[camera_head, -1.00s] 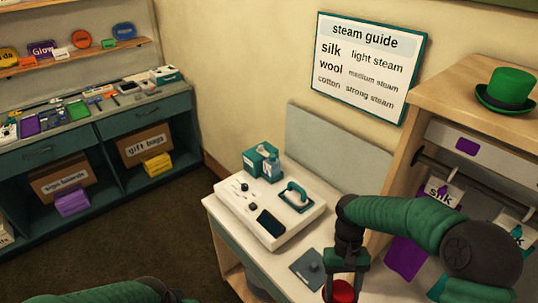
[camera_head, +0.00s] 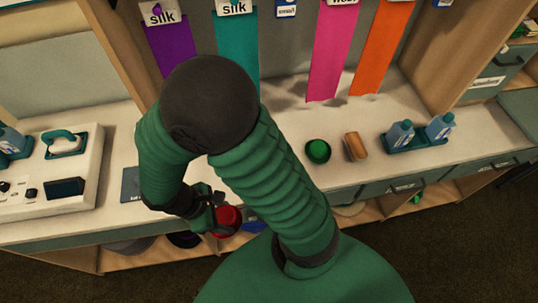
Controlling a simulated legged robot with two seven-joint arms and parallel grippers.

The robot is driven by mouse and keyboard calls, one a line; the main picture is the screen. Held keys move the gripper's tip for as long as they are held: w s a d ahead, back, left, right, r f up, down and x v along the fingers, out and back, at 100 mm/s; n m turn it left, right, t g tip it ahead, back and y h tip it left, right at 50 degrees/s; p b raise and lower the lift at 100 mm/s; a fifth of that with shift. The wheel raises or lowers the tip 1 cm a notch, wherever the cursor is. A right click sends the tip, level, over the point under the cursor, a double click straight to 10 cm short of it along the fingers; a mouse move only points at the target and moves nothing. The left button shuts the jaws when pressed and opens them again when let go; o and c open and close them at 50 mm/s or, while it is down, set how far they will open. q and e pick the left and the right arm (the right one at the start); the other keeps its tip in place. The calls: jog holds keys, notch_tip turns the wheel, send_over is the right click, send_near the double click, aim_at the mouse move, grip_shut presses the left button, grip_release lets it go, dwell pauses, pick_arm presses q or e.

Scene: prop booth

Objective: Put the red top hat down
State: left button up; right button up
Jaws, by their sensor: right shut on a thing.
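The red top hat (camera_head: 229,219) shows as a small red round patch at the front edge of the counter, left of the middle of the view. My right gripper (camera_head: 214,216) is shut on it, and the wrist and fingers cover much of the hat. My right arm rises from the bottom and bends across the middle of the view, hiding part of the counter. I cannot tell whether the hat touches anything below it. My left gripper is not in view.
Coloured cloths hang behind. A lower shelf holds a dark round item (camera_head: 184,239).

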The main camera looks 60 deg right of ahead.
jog(key=w+d, duration=0.3)
jog(key=w, duration=0.1)
jog(key=w+d+f+p, duration=0.1)
jog(key=w+d, duration=0.2)
jog(key=w, duration=0.1)
jog(key=w+d, duration=0.3)
jog(key=w, duration=0.2)
jog(key=shift+d+f, duration=0.2)
jog(key=shift+f, duration=0.1)
jog(key=shift+w+f, duration=0.1)
jog(key=shift+f, duration=1.6)
jog(key=o, duration=1.3)
